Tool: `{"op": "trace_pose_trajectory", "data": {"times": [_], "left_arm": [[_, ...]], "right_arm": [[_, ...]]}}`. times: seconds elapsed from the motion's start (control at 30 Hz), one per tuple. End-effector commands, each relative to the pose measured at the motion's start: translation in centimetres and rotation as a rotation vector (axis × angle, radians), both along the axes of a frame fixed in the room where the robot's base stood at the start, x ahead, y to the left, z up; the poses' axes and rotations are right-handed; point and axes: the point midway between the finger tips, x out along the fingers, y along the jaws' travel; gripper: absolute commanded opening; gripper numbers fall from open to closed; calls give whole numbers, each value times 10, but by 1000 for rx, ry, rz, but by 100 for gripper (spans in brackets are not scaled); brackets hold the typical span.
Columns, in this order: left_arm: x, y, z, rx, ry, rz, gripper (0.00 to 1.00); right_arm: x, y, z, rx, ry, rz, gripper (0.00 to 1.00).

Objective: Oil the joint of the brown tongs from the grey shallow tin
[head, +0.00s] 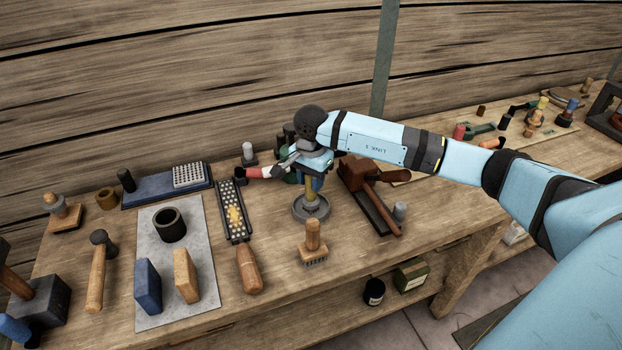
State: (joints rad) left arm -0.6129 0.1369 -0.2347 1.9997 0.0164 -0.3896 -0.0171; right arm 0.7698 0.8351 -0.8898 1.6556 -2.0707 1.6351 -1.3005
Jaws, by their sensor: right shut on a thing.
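The grey shallow tin (311,212) is a round dish standing on the bench near the middle of the head view. My right gripper (316,178) is directly above it, pointing down. It is shut on a slim yellow upright thing (309,190), whose lower end is in or just over the tin; I cannot tell if it touches the bottom. The gripper hides its upper part. I cannot pick out the brown tongs for certain; a tool with an orange-brown handle (491,143) lies at the right of the bench. My left gripper is not in view.
A wooden-handled brush (312,246) stands just in front of the tin. A long rasp (234,212) lies to its left, beside a red-handled tool (258,172). A grey mat (190,312) holds several blocks.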

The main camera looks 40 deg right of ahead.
Motion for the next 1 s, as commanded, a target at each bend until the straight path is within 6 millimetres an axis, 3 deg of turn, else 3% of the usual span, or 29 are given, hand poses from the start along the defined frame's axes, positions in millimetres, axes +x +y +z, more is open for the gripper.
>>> {"op": "trace_pose_trajectory", "data": {"times": [0.23,0.8,1.0], "left_arm": [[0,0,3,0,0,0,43],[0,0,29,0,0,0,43],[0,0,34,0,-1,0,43]], "right_arm": [[-1,0,4,0,4,1,0],[0,0,62,0,0,1,0],[0,0,74,0,1,1,0]]}}
